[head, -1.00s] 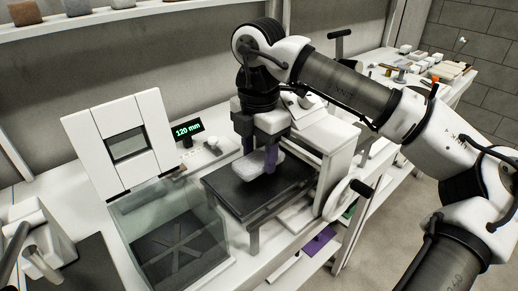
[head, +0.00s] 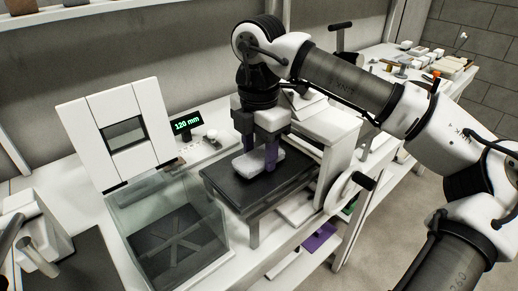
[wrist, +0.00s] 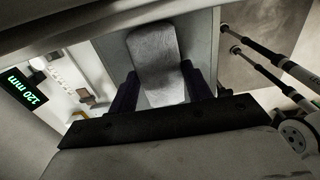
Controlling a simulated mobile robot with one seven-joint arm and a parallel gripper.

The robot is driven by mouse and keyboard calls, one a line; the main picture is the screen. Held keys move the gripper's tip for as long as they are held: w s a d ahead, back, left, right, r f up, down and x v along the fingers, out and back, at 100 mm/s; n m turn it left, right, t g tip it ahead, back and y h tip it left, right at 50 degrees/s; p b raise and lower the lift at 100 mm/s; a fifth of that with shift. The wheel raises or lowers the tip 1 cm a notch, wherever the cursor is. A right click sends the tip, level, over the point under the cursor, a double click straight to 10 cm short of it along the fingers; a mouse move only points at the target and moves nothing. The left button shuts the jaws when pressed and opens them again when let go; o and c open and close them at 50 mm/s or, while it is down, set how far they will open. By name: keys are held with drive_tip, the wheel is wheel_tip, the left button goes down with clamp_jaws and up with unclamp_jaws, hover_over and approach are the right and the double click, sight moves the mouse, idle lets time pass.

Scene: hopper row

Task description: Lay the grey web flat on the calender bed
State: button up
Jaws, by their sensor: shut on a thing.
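The grey web (head: 258,164) is a pale, thick, rounded slab. In the head view it lies about level, low over the dark calender bed (head: 228,186); I cannot tell whether its whole underside touches. My gripper (head: 257,160) points down over the bed and is shut on the web, with a purple finger on each side. In the wrist view the web (wrist: 156,55) sits between the two dark fingers of my gripper (wrist: 162,88), with the bed's surface behind it. The web's far side is partly hidden by the gripper.
Left of the bed stands a clear-walled box (head: 175,240) with a raised white lid (head: 118,143). A display (head: 187,123) reads 120 mm. The white press housing (head: 325,145) with a hand crank (head: 350,185) stands close on the right. The bed's front part is bare.

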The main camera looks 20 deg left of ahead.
drive_tip(key=shift+f+b, duration=0.4)
drive_tip(key=shift+f, duration=0.05)
drive_tip(key=o, duration=1)
drive_tip(key=shift+o, duration=0.2)
drive_tip(key=shift+r, duration=0.1)
wheel_tip(320, 180, up, 14)
drive_tip(key=shift+b, duration=0.4)
